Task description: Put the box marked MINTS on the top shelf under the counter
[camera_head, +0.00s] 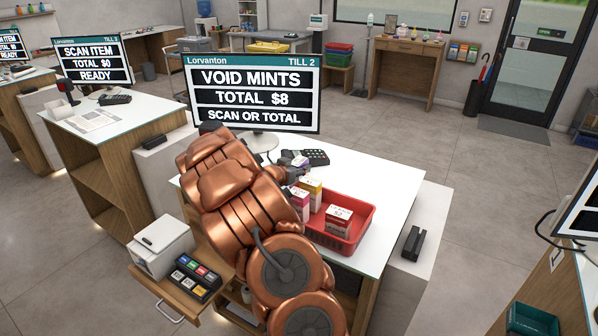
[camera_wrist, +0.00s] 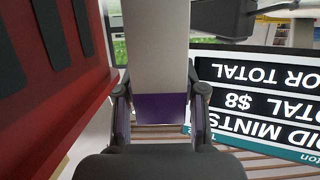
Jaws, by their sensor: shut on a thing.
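My gripper (camera_wrist: 161,95) is shut on a pale box with a purple end band (camera_wrist: 160,108); no lettering on it can be read. In the head view my gripper (camera_head: 288,160) is partly hidden behind my copper arm, above the white counter (camera_head: 385,185) of Till 2. A purple and white bit of the held box (camera_head: 301,162) shows there, behind the red basket. The Till 2 screen (camera_head: 252,92) reads VOID MINTS, TOTAL $8. The shelves under this counter are mostly hidden by my arm; only a dark opening (camera_head: 347,281) shows below its front edge.
A card terminal (camera_head: 316,157) stands behind. A wooden drawer (camera_head: 160,298) juts out at lower left. Floor is clear at right (camera_head: 470,205).

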